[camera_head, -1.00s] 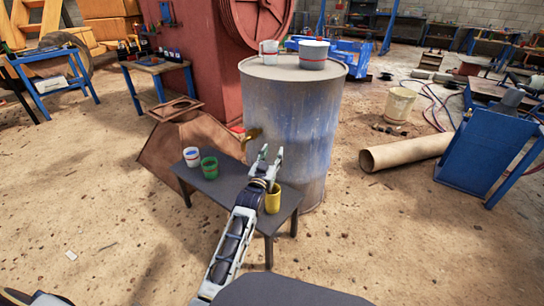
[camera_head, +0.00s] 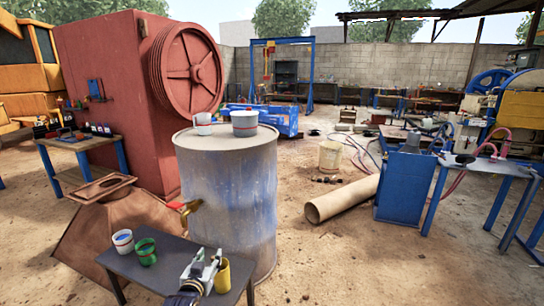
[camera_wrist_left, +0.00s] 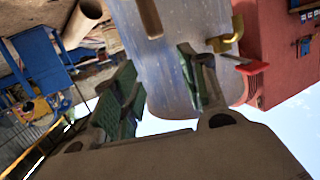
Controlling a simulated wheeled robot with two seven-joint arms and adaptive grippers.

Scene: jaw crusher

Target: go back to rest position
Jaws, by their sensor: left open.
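My left gripper (camera_head: 201,269) is over the small dark table (camera_head: 165,280) at the bottom of the head view. Its fingers are apart with nothing between them. A yellow cup (camera_head: 222,275) stands just right of it; I cannot tell whether they touch. In the left wrist view the open fingers (camera_wrist_left: 160,85) point toward the grey-blue drum, with a yellow hooked part (camera_wrist_left: 229,36) and a red handle (camera_wrist_left: 251,66) beyond. My right gripper is in neither view.
A white-blue cup (camera_head: 122,242) and a green cup (camera_head: 146,252) stand on the table's left. The drum (camera_head: 228,190) behind carries a mug (camera_head: 203,124) and a bucket (camera_head: 244,123). A red crusher (camera_head: 115,90) stands left. Sandy ground at right is open (camera_head: 350,265).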

